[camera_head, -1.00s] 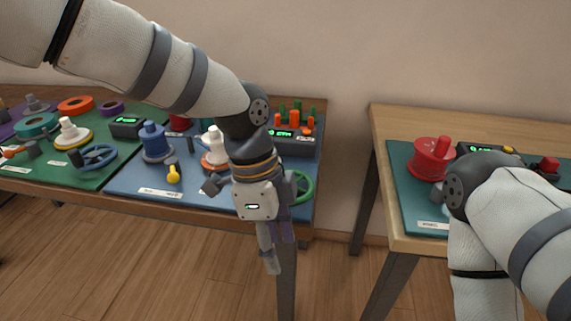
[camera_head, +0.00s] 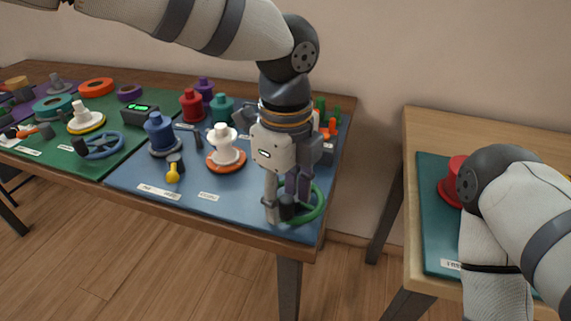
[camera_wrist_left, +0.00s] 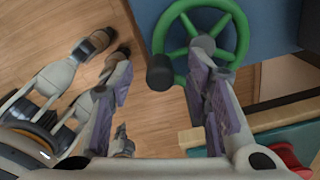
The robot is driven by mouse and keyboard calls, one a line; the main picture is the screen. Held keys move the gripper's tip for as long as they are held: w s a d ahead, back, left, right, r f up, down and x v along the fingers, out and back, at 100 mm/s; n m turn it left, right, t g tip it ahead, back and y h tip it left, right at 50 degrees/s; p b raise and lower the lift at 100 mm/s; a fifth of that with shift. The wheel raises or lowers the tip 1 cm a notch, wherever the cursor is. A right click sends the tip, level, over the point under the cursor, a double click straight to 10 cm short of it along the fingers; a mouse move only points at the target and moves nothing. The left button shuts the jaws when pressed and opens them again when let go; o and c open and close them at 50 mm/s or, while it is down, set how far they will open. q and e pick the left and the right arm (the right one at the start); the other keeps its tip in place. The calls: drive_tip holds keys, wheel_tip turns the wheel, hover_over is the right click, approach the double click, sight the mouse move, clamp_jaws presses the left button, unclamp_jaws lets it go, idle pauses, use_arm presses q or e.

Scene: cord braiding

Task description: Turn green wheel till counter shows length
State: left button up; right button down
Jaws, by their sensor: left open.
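The green wheel (camera_head: 318,207) lies at the front right corner of the blue mat. Its rim, spokes and dark crank knob (camera_wrist_left: 160,72) show in the left wrist view, where the wheel (camera_wrist_left: 242,35) is at the top. My left gripper (camera_head: 284,205) points down at the wheel, fingers open. The knob appears between the two fingers in the left wrist view (camera_wrist_left: 160,85); I cannot tell whether either finger touches it. The counter's dark box (camera_head: 328,151) is mostly hidden behind my left wrist, and its display cannot be read. My right gripper is not in view.
On the blue mat (camera_head: 235,205), a white spool on an orange base (camera_head: 225,153), a blue spool (camera_head: 160,135) and a yellow-knobbed lever (camera_head: 173,173) stand to the left. A separate table (camera_head: 412,200) with a red spool (camera_head: 451,185) is at right, across a gap.

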use_arm(q)
drive_tip(key=shift+f, duration=0.7)
drive_tip(key=shift+c, duration=0.6)
clamp_jaws()
